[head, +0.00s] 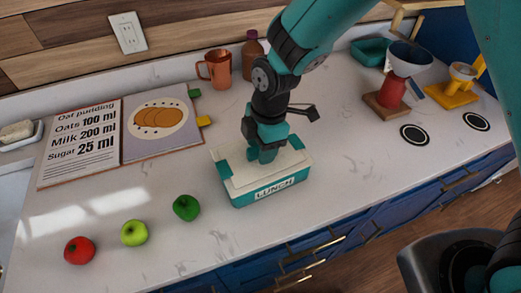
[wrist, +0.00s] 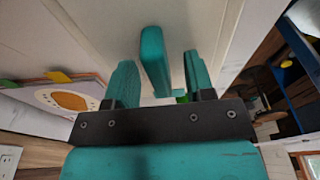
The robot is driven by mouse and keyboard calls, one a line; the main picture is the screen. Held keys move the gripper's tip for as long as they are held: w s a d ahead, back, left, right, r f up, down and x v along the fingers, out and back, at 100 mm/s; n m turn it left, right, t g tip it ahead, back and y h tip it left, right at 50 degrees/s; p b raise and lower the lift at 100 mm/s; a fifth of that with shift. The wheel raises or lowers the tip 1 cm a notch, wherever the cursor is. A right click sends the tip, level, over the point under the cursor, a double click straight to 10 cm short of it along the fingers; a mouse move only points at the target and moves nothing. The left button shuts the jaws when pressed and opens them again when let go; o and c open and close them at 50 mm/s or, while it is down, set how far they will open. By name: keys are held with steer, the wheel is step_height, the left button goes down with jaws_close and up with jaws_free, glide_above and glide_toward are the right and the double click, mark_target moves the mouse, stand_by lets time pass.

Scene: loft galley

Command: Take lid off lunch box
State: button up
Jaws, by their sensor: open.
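The teal lunch box (head: 240,199) with a "LUNCH" label stands on the counter in the head view. Its cream lid (head: 240,180) with teal corner pieces sits on top. My gripper (head: 265,155) is over the lid's middle, pointing down, and hides part of it. In the wrist view, a teal handle (wrist: 155,62) stands up from the cream lid (wrist: 105,20). My gripper (wrist: 160,68) is open, with one finger on each side of the handle. Small gaps show between the handle and the fingers.
An open recipe book (head: 80,170), a copper mug (head: 215,70) and a brown bottle (head: 252,55) stand behind.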

steer(key=shift+f, duration=0.1)
steer(key=shift+c, duration=0.5)
jaws_close()
